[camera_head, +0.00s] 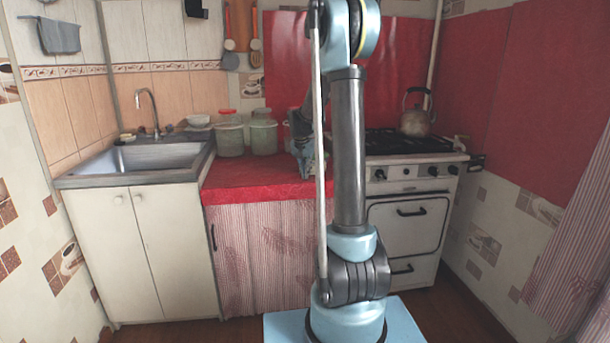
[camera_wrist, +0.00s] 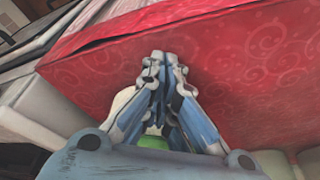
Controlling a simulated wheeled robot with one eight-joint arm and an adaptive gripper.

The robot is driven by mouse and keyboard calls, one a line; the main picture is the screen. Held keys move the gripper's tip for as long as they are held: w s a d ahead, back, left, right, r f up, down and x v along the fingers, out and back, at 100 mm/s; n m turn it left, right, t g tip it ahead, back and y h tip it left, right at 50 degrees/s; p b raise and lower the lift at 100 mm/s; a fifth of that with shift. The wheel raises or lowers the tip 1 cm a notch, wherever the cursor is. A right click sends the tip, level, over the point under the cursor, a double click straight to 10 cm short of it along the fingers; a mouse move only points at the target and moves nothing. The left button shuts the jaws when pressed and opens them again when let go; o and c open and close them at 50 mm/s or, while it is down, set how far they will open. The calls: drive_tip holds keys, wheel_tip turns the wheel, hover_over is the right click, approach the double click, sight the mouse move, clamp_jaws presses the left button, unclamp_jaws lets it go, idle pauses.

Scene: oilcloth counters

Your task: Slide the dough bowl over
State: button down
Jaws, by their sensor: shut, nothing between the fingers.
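I cannot make out a dough bowl for certain in either view. A small white bowl (camera_head: 198,120) sits at the back, by the right side of the sink. My gripper (camera_wrist: 165,62) is shut and empty, with its fingertips together over the red counter (camera_wrist: 245,60). A cream rounded shape (camera_wrist: 121,102) and a bit of green (camera_wrist: 153,142) show behind the fingers; I cannot tell what they are. In the head view my gripper (camera_head: 303,150) is over the red counter, partly hidden by my arm. What lies behind the arm is hidden.
Two greenish lidded pots (camera_head: 230,137) (camera_head: 264,135) stand at the back of the counter, left of my gripper. The sink (camera_head: 150,158) is to the left. The stove (camera_head: 405,215) with a kettle (camera_head: 416,122) is to the right. The counter's front left is clear.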

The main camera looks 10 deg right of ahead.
drive_tip(key=w+d, duration=0.2)
drive_tip(key=w, duration=0.2)
drive_tip(key=shift+w+d, duration=0.25)
drive_tip(key=shift+d, duration=0.15)
